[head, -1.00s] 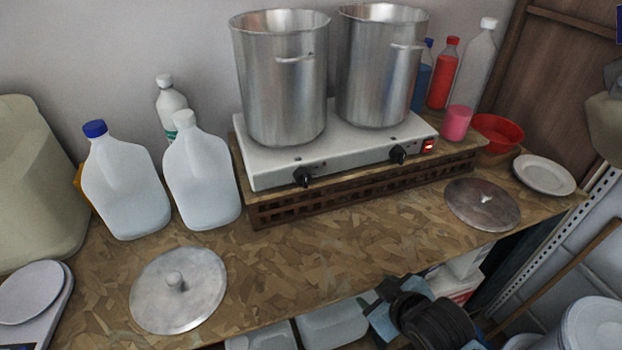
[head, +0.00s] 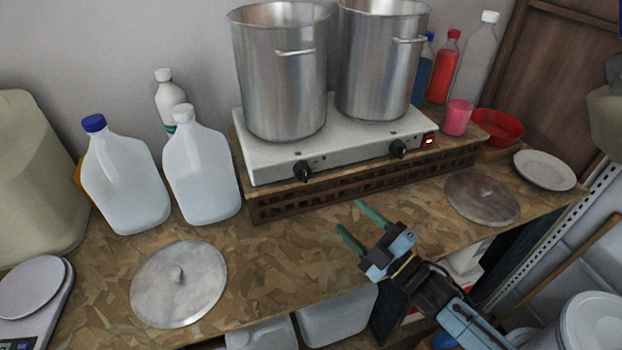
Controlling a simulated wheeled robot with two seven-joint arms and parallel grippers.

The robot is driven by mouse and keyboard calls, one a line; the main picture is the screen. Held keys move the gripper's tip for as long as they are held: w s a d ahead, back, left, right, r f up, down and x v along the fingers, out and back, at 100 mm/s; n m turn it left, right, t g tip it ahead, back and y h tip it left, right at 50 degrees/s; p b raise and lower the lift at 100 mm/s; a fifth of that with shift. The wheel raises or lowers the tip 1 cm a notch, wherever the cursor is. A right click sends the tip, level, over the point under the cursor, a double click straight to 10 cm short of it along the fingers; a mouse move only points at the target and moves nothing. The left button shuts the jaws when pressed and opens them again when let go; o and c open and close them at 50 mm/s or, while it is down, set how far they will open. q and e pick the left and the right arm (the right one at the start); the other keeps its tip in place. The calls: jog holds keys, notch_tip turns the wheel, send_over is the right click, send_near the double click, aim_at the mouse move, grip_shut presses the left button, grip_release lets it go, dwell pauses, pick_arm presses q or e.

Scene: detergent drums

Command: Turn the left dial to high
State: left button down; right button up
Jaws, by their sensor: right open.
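A white two-burner hot plate (head: 262,167) stands on a wooden crate on the worktop. Its black left dial (head: 302,171) and black right dial (head: 398,148) are on the front face. The dial markings are too small to read. My right gripper (head: 349,222) is open and empty over the worktop's front part. Its two green fingers point up and left toward the hot plate, apart from the crate and below and right of the left dial. My left gripper is not in view.
Two steel pots (head: 282,80) (head: 378,70) stand on the hot plate. A lid (head: 190,300) lies front left and another (head: 482,198) lies right. White jugs (head: 125,180) (head: 203,175) stand left of the crate. The worktop (head: 285,260) is clear before the crate.

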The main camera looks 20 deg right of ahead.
aim_at(307, 177)
jog(key=p+x, duration=0.2)
jog(key=x, duration=1.1)
jog(key=shift+w+a, duration=0.15)
jog(key=c, duration=1)
